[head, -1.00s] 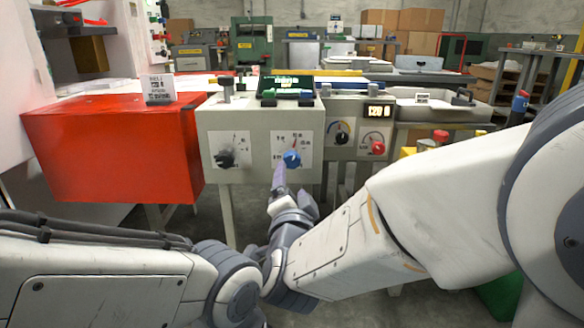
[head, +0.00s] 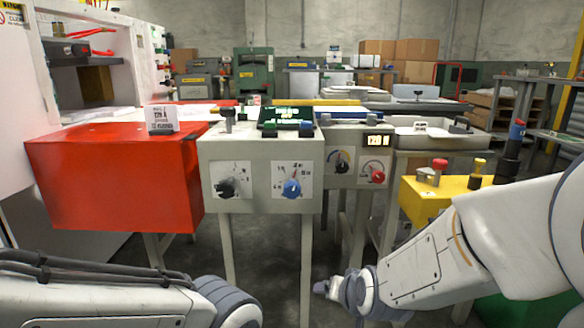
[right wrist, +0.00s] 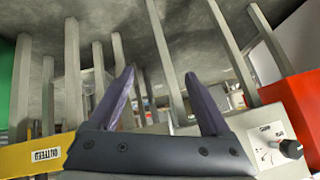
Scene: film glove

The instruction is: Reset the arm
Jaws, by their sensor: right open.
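My right arm (head: 430,262) comes in from the right in the head view. Its gripper (head: 322,287) is low, below and in front of the grey control box, clear of the knobs. In the right wrist view the right gripper (right wrist: 165,95) has its two purple-grey fingers apart with nothing between them. My left arm (head: 110,290) lies along the bottom left of the head view, and its gripper is out of view. The grey control box (head: 258,158) carries a blue knob (head: 291,188) and a black knob (head: 227,187).
A red box (head: 115,185) stands left of the control box. A second panel with a red knob (head: 377,177) stands right of it. A yellow box (head: 425,196) with a red button is near my right arm. Metal legs stand below; floor shows between them.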

